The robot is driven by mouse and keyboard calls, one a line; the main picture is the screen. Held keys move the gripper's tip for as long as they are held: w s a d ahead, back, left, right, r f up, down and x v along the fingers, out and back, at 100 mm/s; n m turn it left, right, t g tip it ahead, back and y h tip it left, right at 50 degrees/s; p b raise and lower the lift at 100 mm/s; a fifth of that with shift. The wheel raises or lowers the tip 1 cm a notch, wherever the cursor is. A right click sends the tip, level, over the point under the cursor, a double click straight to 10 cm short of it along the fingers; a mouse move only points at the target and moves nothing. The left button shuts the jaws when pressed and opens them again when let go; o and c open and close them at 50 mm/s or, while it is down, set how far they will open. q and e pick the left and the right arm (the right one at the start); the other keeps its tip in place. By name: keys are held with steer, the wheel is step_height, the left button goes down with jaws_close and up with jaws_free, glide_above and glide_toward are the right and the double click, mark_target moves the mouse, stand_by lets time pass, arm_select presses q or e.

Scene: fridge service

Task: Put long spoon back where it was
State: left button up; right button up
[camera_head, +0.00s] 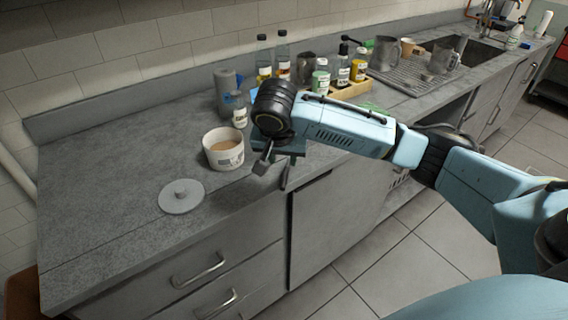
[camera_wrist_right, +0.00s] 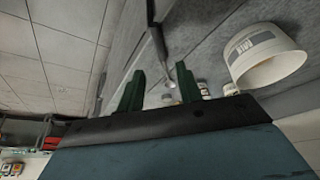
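I cannot make out a long spoon for certain in either view. My right gripper (camera_head: 274,170) is over the front edge of the counter, just right of a white tub (camera_head: 224,162) with pale brown contents. In the right wrist view my right gripper (camera_wrist_right: 160,87) shows two green fingers held apart. A thin dark strip shows beyond them, and I cannot tell whether anything lies between them. The labelled tub (camera_wrist_right: 267,57) is to the right of the fingers, not touching them. My left gripper is out of view.
A round grey lid (camera_head: 181,197) lies on the counter (camera_head: 100,225) left of the tub. A small bottle (camera_head: 239,112) and a grey canister (camera_head: 225,88) stand behind it. Bottles, metal jugs and a sink (camera_head: 470,52) are farther right. The left counter is mostly clear.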

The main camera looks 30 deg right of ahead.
steer(key=shift+v, duration=1.9)
